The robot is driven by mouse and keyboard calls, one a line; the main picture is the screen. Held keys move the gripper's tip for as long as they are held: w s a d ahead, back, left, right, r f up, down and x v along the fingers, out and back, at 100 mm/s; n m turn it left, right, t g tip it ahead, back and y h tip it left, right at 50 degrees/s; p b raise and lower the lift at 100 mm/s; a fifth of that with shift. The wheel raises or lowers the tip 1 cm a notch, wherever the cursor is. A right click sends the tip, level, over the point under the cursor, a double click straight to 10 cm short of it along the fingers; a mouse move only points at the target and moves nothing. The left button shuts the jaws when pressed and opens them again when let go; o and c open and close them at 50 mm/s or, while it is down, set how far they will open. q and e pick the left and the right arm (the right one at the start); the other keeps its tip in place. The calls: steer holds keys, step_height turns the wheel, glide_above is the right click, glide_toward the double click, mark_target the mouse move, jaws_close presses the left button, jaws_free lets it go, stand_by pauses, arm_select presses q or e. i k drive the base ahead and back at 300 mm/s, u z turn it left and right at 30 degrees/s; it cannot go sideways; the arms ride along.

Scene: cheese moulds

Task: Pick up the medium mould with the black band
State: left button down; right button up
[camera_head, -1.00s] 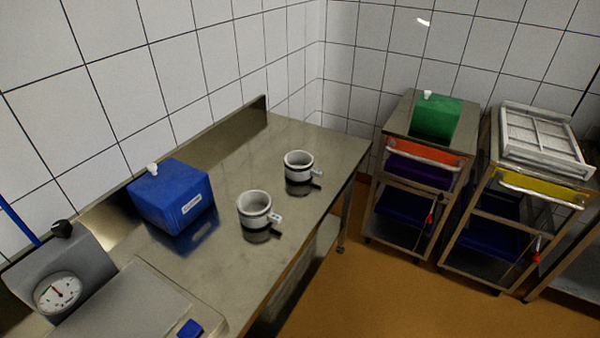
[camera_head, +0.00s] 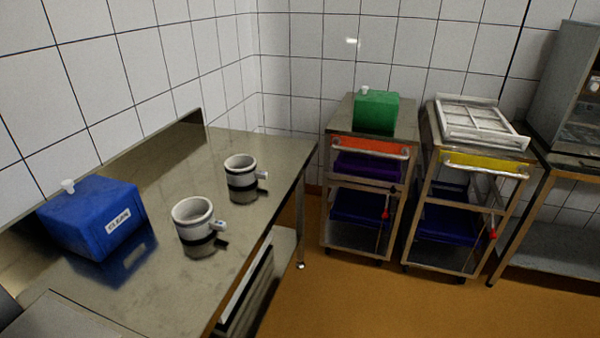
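Two white, round, open-topped moulds stand upright on the steel table. The nearer mould (camera_head: 192,212) has a dark band low on its side and a small tag at its right. The farther mould (camera_head: 240,165) stands behind it to the right, also with a dark band and a small tag. Their dark reflections on the table blur the lower edges, and I cannot tell surely which one is medium. The moulds stand apart, with nothing touching them. Neither of my grippers is in view.
A blue box marked "CLEAN" (camera_head: 92,215) stands left of the moulds on the steel table (camera_head: 160,280). A cart with a green box (camera_head: 376,112) and a cart with a white rack (camera_head: 478,125) stand at the right. Orange floor (camera_head: 340,300) is open before them.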

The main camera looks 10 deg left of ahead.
mark_target(241, 170)
steer(key=z, duration=0.5)
steer(key=i, duration=1.8)
steer(key=u, duration=2.3)
